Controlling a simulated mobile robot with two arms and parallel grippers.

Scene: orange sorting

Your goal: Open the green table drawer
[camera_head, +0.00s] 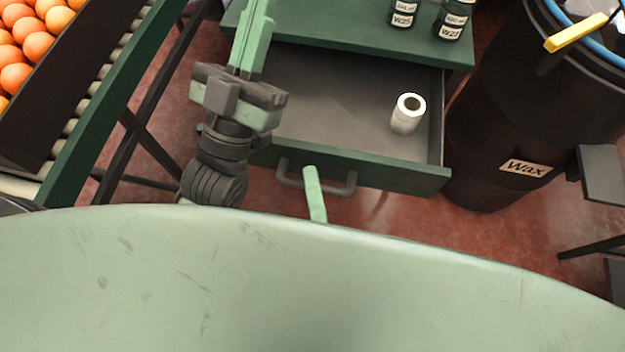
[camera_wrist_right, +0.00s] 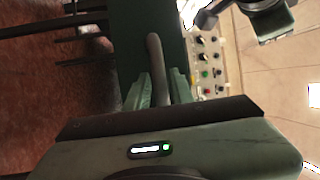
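The green table (camera_head: 345,38) stands at the top of the head view. Its drawer (camera_head: 340,85) is pulled well out, and its grey inside shows. A white roll (camera_head: 406,115) stands inside at the right. The dark drawer handle (camera_head: 336,190) is on the drawer front. My right gripper (camera_head: 312,178) is at this handle; only a green finger shows past my body. In the right wrist view the handle (camera_wrist_right: 155,60) lies between both fingers of the right gripper (camera_wrist_right: 160,88), which look closed on it. My left gripper (camera_head: 252,40) is above the drawer's left side, its tips near the picture's top edge.
Bottles (camera_head: 403,14) stand on the tabletop. A black wax barrel (camera_head: 490,130) stands close to the drawer's right side. A rack of oranges (camera_head: 35,48) is at the left. A control panel with buttons (camera_wrist_right: 207,65) shows in the right wrist view. Red floor shows below the drawer.

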